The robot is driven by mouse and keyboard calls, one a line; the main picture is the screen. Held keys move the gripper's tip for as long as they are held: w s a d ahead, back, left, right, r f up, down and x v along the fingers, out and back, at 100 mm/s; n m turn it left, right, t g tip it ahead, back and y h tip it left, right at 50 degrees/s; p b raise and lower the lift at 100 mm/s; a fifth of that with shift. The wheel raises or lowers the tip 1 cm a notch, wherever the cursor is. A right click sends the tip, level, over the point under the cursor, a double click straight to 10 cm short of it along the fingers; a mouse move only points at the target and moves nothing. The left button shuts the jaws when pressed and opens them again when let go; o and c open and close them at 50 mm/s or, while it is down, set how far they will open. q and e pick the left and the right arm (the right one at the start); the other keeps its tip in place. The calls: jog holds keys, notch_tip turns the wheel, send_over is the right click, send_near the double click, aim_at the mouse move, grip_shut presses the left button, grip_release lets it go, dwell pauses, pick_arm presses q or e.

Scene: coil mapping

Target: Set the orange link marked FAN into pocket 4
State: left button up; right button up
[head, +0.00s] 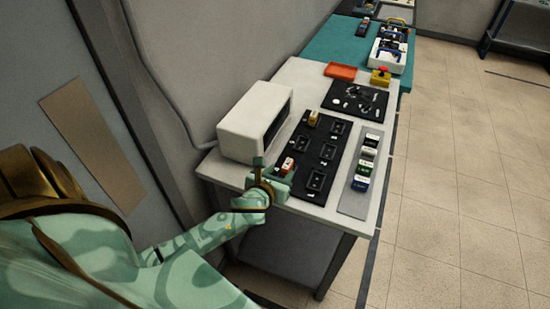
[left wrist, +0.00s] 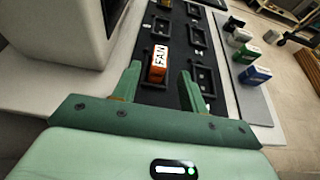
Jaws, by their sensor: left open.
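The orange link marked FAN (left wrist: 158,64) stands in the near-left pocket of the black pocket board (head: 322,146). In the head view the same link (head: 287,165) shows its white top. I cannot tell whether it is fully seated, and I cannot read that pocket's number. My left gripper (head: 274,174) is open at the near end of the board. In the left wrist view its two fingers stand apart on either side of the link's near end, with a visible gap on the right side. My right gripper is not in view.
Another link (head: 313,118) stands in the far-left pocket. Several links (head: 366,160) stand on a grey strip to the right. A white box (head: 255,122) rises close left of the board. An orange tray (head: 341,71) and a red-topped yellow button (head: 380,76) are farther back.

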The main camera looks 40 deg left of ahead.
pick_arm(q)
jog(key=shift+v, duration=1.45)
jog(key=s+d+f+n+h, duration=0.25)
jog(key=d+n, duration=0.55)
jog(key=n, duration=0.6)
jog(key=s+f+n+g, duration=0.3)
jog(key=s+f+n, duration=0.15)
jog(key=f, duration=0.55)
jog(key=s+f+n+g, duration=0.25)
jog(key=s+f, duration=0.35)
jog(key=f, duration=0.4)
jog(key=s+a+f+n+g, duration=0.1)
jog(key=s+f+n+g, duration=0.2)
jog(key=s+f, duration=0.4)
jog(key=s+a+f+n+g, duration=0.1)
jog(key=s+f+n+g, duration=0.2)
jog(key=s, duration=1.8)
notch_tip(320, 180, down, 4)
jog(key=n, duration=0.2)
jog(key=shift+s+n, duration=0.25)
jog(key=shift+n, duration=0.15)
jog(key=shift+a+f+g+h, duration=0.15)
jog(key=shift+g+h, duration=0.1)
